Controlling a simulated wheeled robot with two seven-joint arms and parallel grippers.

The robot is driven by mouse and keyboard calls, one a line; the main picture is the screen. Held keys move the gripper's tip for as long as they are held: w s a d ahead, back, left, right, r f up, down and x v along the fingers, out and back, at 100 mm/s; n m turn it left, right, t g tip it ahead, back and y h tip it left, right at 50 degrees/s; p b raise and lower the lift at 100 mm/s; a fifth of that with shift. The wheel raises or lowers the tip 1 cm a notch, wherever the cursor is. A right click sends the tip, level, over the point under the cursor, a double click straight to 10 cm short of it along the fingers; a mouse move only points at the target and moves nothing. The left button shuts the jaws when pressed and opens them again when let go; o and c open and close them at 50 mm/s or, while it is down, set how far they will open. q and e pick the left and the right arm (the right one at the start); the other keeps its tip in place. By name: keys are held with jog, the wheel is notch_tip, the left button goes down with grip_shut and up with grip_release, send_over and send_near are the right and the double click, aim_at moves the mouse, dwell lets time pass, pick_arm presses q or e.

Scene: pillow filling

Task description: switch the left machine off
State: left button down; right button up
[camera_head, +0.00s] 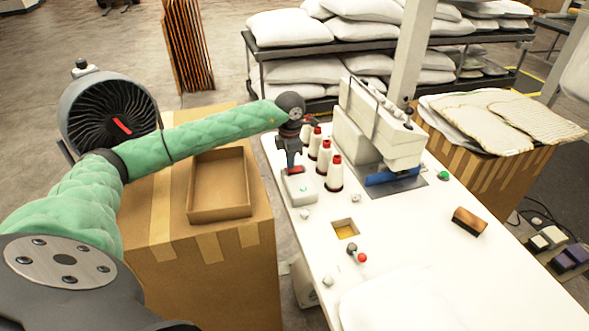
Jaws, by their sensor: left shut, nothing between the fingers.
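The sewing machine (385,140) stands at the back of the white table, white with a blue part at its base. A small white box (299,190) with a green spot on its top sits at the table's left edge, left of the thread cones. My left gripper (293,168) is shut and empty, pointing down over the back of this box, with a red patch at its tips. I cannot tell whether the tips touch the box. My right gripper is not in view.
Several red-topped thread cones (335,174) stand close right of my left gripper. A brown brush (469,221) and a red-tipped lever (361,257) are on the white table (410,235). An open cardboard tray (219,213) and a fan (108,112) are at the left.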

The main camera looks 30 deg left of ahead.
pick_arm(q)
jog(key=shift+f+b, duration=0.35)
jog(key=shift+f, duration=0.05)
dwell(0.4)
jog(key=shift+r+p, duration=0.7)
jog(key=shift+r, duration=2.8)
